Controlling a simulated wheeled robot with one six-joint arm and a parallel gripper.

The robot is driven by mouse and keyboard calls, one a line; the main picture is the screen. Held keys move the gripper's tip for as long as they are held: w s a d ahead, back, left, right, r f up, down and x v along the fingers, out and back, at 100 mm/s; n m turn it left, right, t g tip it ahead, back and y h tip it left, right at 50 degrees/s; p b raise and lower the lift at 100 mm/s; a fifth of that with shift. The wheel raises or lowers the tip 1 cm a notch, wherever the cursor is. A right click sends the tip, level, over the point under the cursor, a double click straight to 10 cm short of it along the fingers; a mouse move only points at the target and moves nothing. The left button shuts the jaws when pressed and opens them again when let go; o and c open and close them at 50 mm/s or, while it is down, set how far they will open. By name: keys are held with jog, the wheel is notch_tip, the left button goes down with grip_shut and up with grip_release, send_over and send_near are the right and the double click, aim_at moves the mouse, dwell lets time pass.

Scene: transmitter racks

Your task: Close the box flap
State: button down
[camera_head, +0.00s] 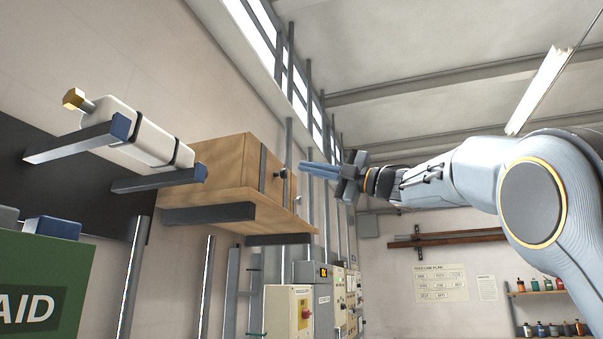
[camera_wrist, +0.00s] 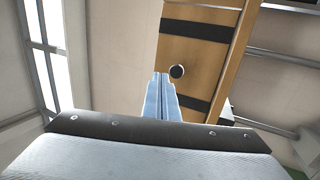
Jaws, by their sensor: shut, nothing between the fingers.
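The wooden box (camera_head: 222,162) sits high on the left wall in the head view. Its front panel (camera_head: 273,188), which looks like the flap, has dark straps and a small round knob (camera_head: 283,173). In the wrist view the panel (camera_wrist: 195,58) fills the upper middle, with two dark straps and the knob (camera_wrist: 177,71). I cannot tell whether the panel is fully flush with the box. My gripper (camera_head: 301,167) is shut and empty, its blue fingers pointing at the panel, close to the knob. In the wrist view the fingertips (camera_wrist: 160,75) appear just left of the knob. Contact is unclear.
A wooden board (camera_head: 300,222) juts out beneath the box, over dark brackets (camera_head: 210,213). A white cylinder (camera_head: 125,135) rests on brackets at left. Vertical metal posts (camera_head: 289,150) stand behind the box. Electrical cabinets (camera_head: 290,310) are below. Open air lies below my arm.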

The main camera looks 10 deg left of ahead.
jog(key=s+d+b, duration=0.3)
jog(key=d, duration=0.7)
jog(key=shift+b, duration=0.35)
